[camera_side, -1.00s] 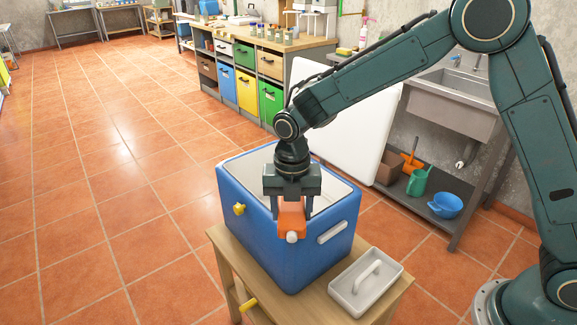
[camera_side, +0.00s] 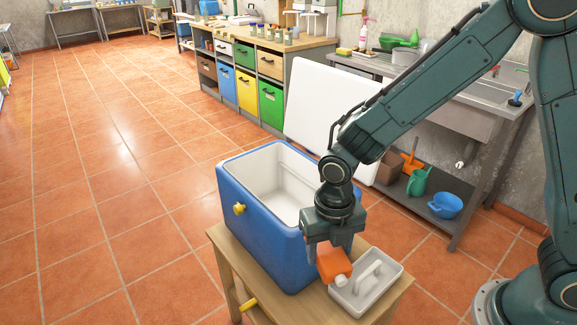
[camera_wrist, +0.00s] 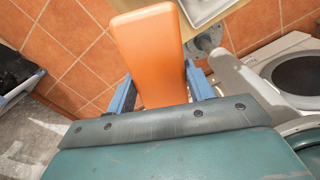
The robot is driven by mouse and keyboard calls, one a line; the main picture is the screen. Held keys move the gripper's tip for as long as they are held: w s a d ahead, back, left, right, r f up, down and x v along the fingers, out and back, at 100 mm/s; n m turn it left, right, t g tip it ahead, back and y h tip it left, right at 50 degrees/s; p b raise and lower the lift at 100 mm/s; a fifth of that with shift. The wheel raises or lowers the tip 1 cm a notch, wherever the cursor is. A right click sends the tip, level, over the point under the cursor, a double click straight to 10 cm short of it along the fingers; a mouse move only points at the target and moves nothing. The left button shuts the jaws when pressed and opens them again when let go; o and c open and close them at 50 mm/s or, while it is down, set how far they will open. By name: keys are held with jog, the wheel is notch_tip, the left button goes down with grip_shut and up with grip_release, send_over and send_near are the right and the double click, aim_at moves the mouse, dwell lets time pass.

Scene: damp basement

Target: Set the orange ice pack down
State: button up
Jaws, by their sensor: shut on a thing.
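The orange ice pack (camera_side: 334,261) is held between the fingers of my gripper (camera_side: 331,250), which is shut on it. Its white cap end points down toward the grey tray with a handle (camera_side: 366,288). The pack overlaps the tray's left edge in the side view; I cannot tell if they touch. In the wrist view the orange ice pack (camera_wrist: 149,45) stands out between the blue fingers of my gripper (camera_wrist: 161,90). The open blue cooler (camera_side: 262,232) stands just left of the gripper, and the visible part of its inside looks empty.
The cooler and tray stand on a small wooden table (camera_side: 222,244) with little bare top. A large white panel (camera_side: 310,100) stands behind the cooler. Tiled floor lies open at left.

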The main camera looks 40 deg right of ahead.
send_over(318, 324)
notch_tip(318, 324, down, 7)
dwell(0.4)
jog(key=shift+f, duration=0.25)
notch_tip(318, 324, down, 16)
jog(key=shift+r, duration=0.1)
dwell(0.6)
jog(key=shift+f, duration=1.95)
jog(key=shift+f, duration=0.1)
jog(key=o, duration=1.1)
